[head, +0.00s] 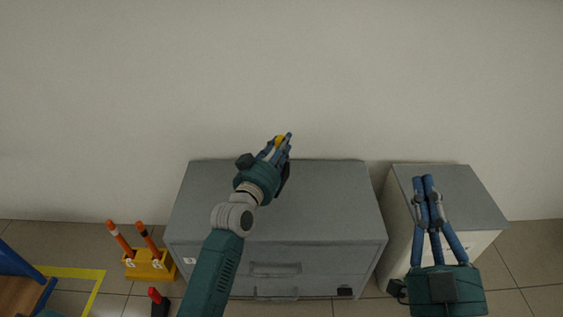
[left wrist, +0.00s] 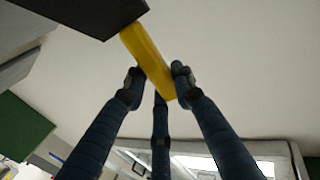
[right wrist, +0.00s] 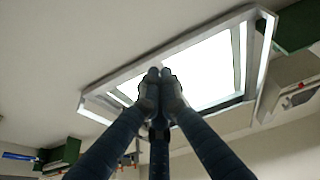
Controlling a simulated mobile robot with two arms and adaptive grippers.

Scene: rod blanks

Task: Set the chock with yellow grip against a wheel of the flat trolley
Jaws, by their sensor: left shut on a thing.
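My left gripper (head: 279,146) is shut on the chock's yellow grip (left wrist: 148,60), raised in front of the wall above the grey cabinet. The grip shows only as a small yellow patch in the head view (head: 280,139). The chock's dark body (left wrist: 85,14) fills the upper left of the left wrist view, partly out of frame. The flat trolley (head: 18,292), with a brown deck and blue frame, is cut off at the lower left of the head view; no wheel is clearly visible. My right gripper (head: 424,181) is shut and empty, its fingertips together, over the right cabinet.
A wide grey cabinet (head: 325,200) and a smaller cabinet (head: 462,195) stand against the wall. A yellow block with two orange posts (head: 150,265) and a dark object with a red grip (head: 155,295) stand on the floor. Yellow floor tape (head: 75,273) runs by the trolley.

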